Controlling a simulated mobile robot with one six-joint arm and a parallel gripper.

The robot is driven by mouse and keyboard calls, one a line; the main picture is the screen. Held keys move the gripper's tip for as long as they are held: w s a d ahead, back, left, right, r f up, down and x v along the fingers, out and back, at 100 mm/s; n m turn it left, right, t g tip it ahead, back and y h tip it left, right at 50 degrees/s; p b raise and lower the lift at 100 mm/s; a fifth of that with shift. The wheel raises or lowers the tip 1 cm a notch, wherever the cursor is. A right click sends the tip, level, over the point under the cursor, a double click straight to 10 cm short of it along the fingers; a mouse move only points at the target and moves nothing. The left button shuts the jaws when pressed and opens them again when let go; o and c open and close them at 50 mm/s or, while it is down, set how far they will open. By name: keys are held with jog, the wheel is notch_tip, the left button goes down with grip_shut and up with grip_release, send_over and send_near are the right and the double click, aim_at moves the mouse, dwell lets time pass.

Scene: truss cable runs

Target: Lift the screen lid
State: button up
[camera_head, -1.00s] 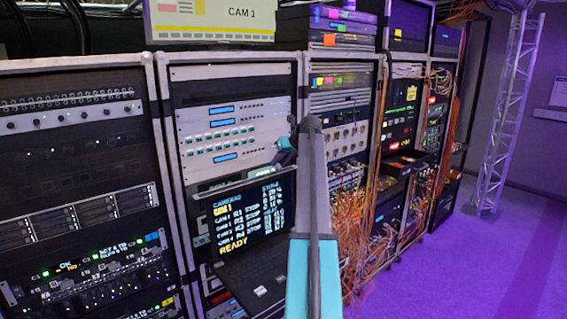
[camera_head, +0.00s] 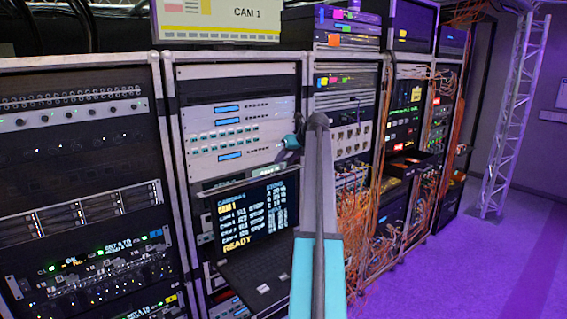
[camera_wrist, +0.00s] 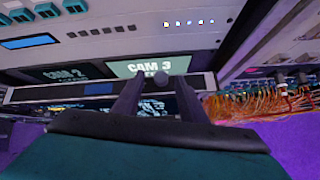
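The screen lid (camera_head: 257,212) is the upright, tilted-back display of a laptop-like unit in the second rack, showing "CAM 1" and "READY". Its dark keyboard base (camera_head: 262,278) extends out below it. My gripper (camera_head: 286,156) is just above the lid's upper right corner, partly hidden by my own arm. In the wrist view, the two dark fingers of my gripper (camera_wrist: 158,84) are apart with nothing clearly held between them. Beyond them is a strip display reading "CAM 3" (camera_wrist: 150,67). I cannot tell whether a finger touches the lid.
A white button panel (camera_head: 228,133) is behind and above my gripper. Orange cables (camera_head: 362,225) hang in tangles to the right of the lid. A rack with knobs and drives (camera_head: 75,205) stands at the left. The purple floor (camera_head: 470,265) is clear at the right.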

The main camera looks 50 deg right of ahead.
jog(key=b+v, duration=0.4)
jog(key=v, duration=0.8)
jog(key=shift+s+r, duration=0.2)
jog(key=shift+a, duration=0.1)
